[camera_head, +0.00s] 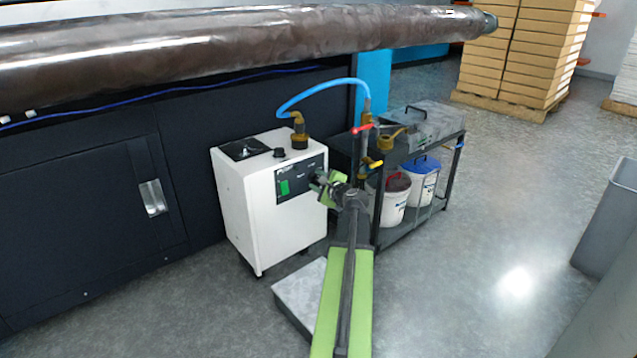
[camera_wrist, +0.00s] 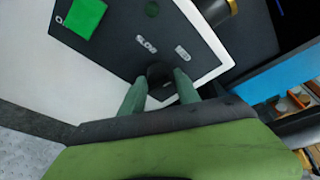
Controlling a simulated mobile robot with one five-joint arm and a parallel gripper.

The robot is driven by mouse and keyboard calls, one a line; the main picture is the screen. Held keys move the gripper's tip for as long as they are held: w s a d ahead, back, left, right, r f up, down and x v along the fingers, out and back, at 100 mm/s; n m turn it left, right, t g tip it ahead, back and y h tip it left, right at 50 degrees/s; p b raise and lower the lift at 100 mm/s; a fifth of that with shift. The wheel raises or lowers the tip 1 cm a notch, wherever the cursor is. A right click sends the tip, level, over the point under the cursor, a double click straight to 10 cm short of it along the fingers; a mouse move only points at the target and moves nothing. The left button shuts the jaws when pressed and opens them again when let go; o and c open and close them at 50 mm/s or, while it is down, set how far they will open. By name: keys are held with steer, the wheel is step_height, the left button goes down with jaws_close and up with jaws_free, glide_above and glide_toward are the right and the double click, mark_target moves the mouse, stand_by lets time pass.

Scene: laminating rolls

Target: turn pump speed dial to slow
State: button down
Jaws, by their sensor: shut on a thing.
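The white pump unit (camera_head: 268,215) stands on the floor with a dark control panel (camera_head: 291,186) on its front. A green switch (camera_head: 284,187) sits on the panel's left; it also shows in the wrist view (camera_wrist: 85,18). My gripper (camera_head: 318,181) is at the panel's right side, hiding the dial in the head view. In the wrist view, my gripper (camera_wrist: 160,80) has its two green fingers on either side of the black pump speed dial (camera_wrist: 159,72), shut on it. A label (camera_wrist: 146,43) that seems to read "SLOW" is beside the dial. The dial's pointer cannot be made out.
A blue hose (camera_head: 318,88) arches from the pump's top to a pipe with a red-handled valve (camera_head: 362,128). A dark shelf cart (camera_head: 440,145) with buckets stands right of the pump. A large roll (camera_head: 230,38) spans above. Open floor lies to the right.

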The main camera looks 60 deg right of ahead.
steer(key=shift+n+h, duration=0.4)
steer(key=shift+n, duration=0.2)
steer(key=c, duration=0.9)
jaws_free()
